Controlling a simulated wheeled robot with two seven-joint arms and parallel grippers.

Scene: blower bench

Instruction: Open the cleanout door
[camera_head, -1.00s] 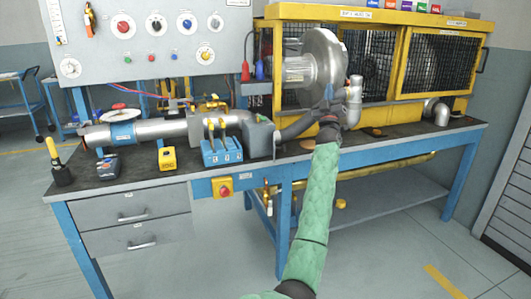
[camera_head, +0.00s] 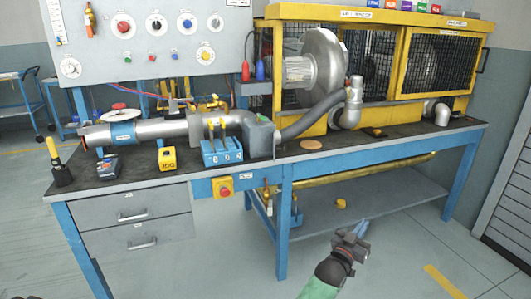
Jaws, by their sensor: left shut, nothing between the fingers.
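I cannot tell for certain which part is the cleanout door. The blower (camera_head: 325,68) stands at the back of the bench, its silver housing beside the yellow mesh cage (camera_head: 375,62). A grey hose (camera_head: 312,117) runs from the silver elbow pipe (camera_head: 353,98) to a grey box (camera_head: 262,139) on the bench. My left gripper (camera_head: 358,228) is shut and empty. It is low in front of the bench, over the lower shelf's front area in the picture, apart from the blower and pipes. My right gripper is not in view.
The blue bench (camera_head: 410,142) has a dark top. A round brown disc (camera_head: 312,144), blue valve block (camera_head: 222,152), yellow device (camera_head: 167,158) and silver pipe (camera_head: 160,129) lie on it. A yellow pipe (camera_head: 370,170) runs beneath. The floor in front is open.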

